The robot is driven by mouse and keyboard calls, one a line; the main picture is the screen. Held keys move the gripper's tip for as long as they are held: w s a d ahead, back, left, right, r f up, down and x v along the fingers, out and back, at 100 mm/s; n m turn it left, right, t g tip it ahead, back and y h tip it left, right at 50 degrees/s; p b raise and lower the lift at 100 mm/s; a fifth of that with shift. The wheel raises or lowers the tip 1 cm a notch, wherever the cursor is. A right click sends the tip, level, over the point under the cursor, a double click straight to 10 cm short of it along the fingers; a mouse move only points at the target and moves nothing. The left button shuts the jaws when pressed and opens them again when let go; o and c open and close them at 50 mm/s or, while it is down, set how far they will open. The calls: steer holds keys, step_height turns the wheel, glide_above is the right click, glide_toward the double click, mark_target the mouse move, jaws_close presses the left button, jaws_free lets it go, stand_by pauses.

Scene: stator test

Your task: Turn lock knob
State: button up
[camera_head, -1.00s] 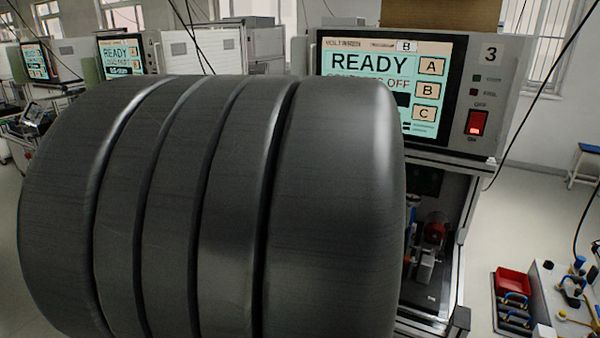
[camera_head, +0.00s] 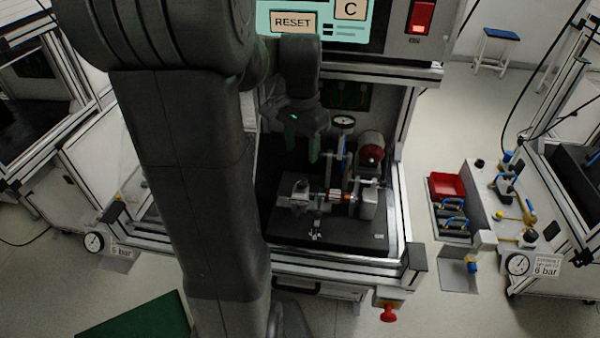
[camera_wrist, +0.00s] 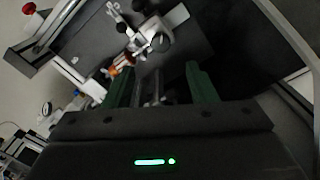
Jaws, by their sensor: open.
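My gripper (camera_head: 302,144) is open, with green fingers, above and to the left of the test fixture (camera_head: 300,197) inside the bench. It also shows in the wrist view (camera_wrist: 161,88), with nothing held between the fingers. The fixture is a grey metal assembly with a copper-orange part (camera_head: 347,196) beside it. In the wrist view the fixture (camera_wrist: 150,27) lies beyond the fingers, with a dark round knob-like part (camera_wrist: 160,42) on it. I cannot tell for sure which part is the lock knob. My arm hides the left part of the bench.
A dial gauge (camera_head: 343,122) and a red round part (camera_head: 371,154) stand behind the fixture. The tester screen (camera_head: 300,20) is above. A red button (camera_head: 388,313) is on the bench front. Frame posts and the front rail bound the bench.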

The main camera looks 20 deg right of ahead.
mark_target(301, 180)
step_height(301, 180, down, 10)
steer(key=shift+r, duration=0.15)
steer(key=shift+c, duration=0.4)
steer(key=c, duration=0.9)
